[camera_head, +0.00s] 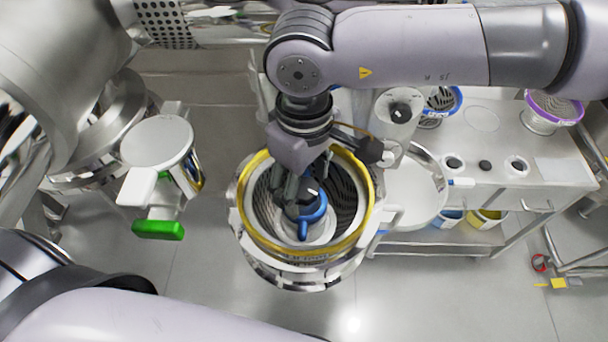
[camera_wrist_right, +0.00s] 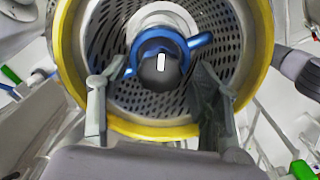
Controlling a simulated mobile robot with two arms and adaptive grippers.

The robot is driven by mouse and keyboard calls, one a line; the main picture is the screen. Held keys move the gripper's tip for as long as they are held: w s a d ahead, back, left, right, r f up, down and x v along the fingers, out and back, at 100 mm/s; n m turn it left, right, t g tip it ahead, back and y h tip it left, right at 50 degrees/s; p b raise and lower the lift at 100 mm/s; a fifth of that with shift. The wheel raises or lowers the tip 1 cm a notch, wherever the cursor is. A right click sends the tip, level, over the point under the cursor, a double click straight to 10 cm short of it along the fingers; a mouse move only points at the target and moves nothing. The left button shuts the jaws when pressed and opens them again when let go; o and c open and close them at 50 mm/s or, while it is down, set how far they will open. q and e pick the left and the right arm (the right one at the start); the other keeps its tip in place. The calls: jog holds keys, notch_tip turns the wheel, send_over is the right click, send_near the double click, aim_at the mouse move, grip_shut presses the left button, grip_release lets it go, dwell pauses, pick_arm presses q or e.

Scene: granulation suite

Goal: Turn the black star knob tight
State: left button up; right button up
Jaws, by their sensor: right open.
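The black star knob (camera_wrist_right: 158,72) is a dark rounded knob with a white mark, in the middle of a blue part with side arms (camera_wrist_right: 199,41). It sits inside a round perforated metal basket with a yellow rim (camera_wrist_right: 255,105). In the head view the knob (camera_head: 312,192) shows partly, above the blue part (camera_head: 304,226). My right gripper (camera_head: 298,190) reaches down into the basket from above. In the right wrist view its fingers (camera_wrist_right: 150,82) are apart, one to each side of the knob, with nothing held. My left gripper is out of the head view.
A steel cart (camera_head: 540,172) stands to the right with small black and white parts on top and coloured-rim sieves. A white-lidded vessel with a green handle (camera_head: 158,230) is left of the basket. The floor (camera_head: 430,300) in front is mostly clear.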

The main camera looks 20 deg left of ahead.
jog(key=c, duration=1.2)
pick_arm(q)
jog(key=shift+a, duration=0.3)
pick_arm(e)
jog(key=shift+o, duration=0.2)
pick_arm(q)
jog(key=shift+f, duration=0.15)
